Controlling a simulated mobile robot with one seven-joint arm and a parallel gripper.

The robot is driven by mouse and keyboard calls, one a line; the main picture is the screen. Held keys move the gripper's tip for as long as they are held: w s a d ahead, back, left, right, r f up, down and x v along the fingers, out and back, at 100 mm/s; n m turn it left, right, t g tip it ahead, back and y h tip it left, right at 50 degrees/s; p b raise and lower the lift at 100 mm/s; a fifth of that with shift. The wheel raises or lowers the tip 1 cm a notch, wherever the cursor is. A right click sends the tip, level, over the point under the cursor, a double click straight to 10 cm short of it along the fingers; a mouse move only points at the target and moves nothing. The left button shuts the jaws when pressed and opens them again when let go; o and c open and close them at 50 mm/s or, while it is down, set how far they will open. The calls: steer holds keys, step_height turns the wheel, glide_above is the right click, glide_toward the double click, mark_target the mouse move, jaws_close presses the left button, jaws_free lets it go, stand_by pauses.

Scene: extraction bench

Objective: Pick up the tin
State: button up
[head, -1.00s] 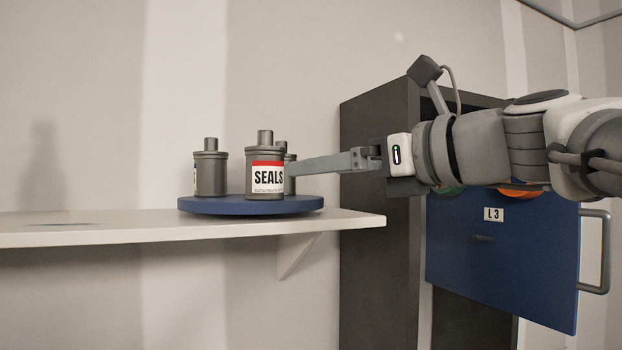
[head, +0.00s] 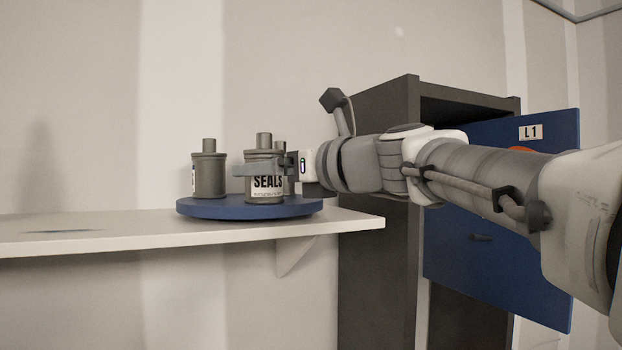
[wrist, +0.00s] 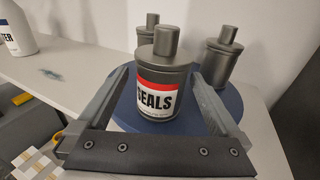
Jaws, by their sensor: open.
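The tin (head: 265,190) is a grey canister with a narrow neck, a red band and a white label reading SEALS. It stands upright on a blue round disc (head: 200,209) on the shelf. It also shows in the wrist view (wrist: 154,101). My gripper (wrist: 161,84) is open, with one finger on each side of the tin. In the head view my gripper (head: 243,169) reaches in from the right, and its near finger crosses in front of the tin, hiding part of the red band. Whether the fingers touch the tin is unclear.
Another grey tin (head: 209,177) stands on the disc to the left, and a third (wrist: 223,58) is partly hidden in the head view. A white bottle (wrist: 16,32) stands on the pale shelf (head: 90,226). A dark cabinet (head: 375,230) with blue fronts (head: 475,265) is at right.

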steer(key=x, duration=0.3)
steer(key=p+x, duration=0.1)
steer(key=x, duration=0.1)
steer(key=shift+w+f, duration=0.1)
steer(key=shift+f, duration=0.2)
steer(key=shift+d+r, duration=0.1)
jaws_close()
